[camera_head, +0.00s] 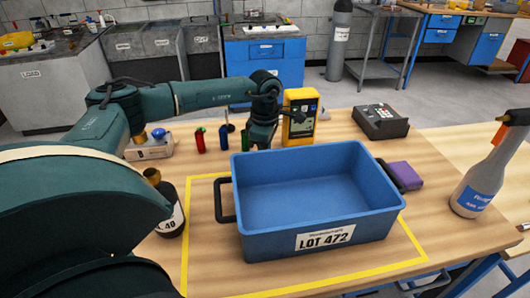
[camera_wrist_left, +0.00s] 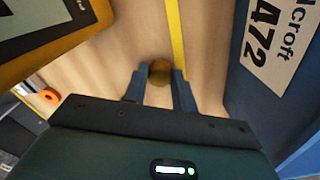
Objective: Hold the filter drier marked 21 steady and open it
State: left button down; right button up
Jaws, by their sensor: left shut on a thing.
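My left gripper (camera_head: 262,142) reaches down just behind the back wall of the blue bin in the head view. In the left wrist view its two fingers (camera_wrist_left: 159,88) are shut on a round brass-brown top (camera_wrist_left: 160,71). The body below that top is hidden, and no number shows on it, so I cannot tell whether it is the drier marked 21. A dark bottle-shaped piece (camera_head: 171,212) with a brass cap and a label reading 40 stands left of the bin. My right gripper is not in view.
The blue bin (camera_head: 315,224), labelled LOT 472, stands empty inside a yellow floor-tape outline on the wooden table. A yellow meter (camera_head: 299,118) stands beside the left gripper. Small red (camera_head: 200,140) and green (camera_head: 245,138) pieces, a purple block (camera_head: 405,175) and a grey bottle (camera_head: 485,180) stand around.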

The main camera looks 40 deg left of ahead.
pick_arm(q)
jog(key=shift+f, duration=0.15)
jog(key=c, duration=1.1)
grip_release()
jog(key=shift+c, duration=0.2)
notch_tip(320, 180, up, 12)
jog(key=shift+r, duration=0.2)
